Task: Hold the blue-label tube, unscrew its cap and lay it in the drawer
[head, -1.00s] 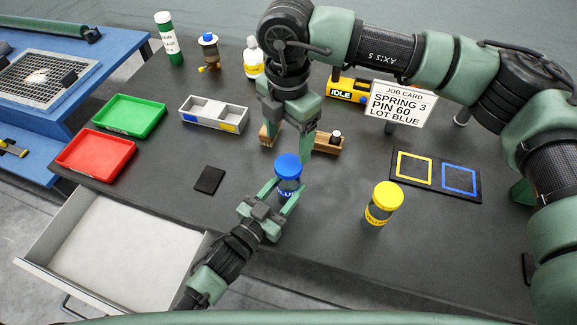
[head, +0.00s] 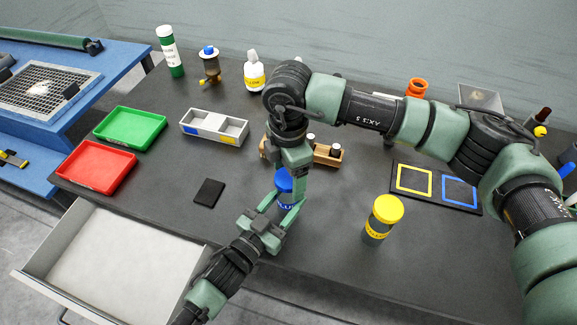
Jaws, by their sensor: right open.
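The blue-label tube (head: 285,204) stands upright near the front middle of the dark bench. Its blue cap (head: 283,181) is on top, partly hidden by my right gripper. My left gripper (head: 284,208) comes in low from the left, its fingers on either side of the tube body, and looks shut on it. My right gripper (head: 290,172) points down from above at the cap, jaws open; whether its fingers touch the cap I cannot tell. The drawer (head: 60,232) at lower left is pulled out, and its visible floor is empty.
A yellow-capped tube (head: 382,218) stands to the right, near a mat with yellow and blue squares (head: 436,187). A wooden rack (head: 327,154) is behind my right gripper. Green (head: 130,128) and red (head: 95,166) trays, a grey divided tray (head: 214,127) and a black pad (head: 209,192) lie left.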

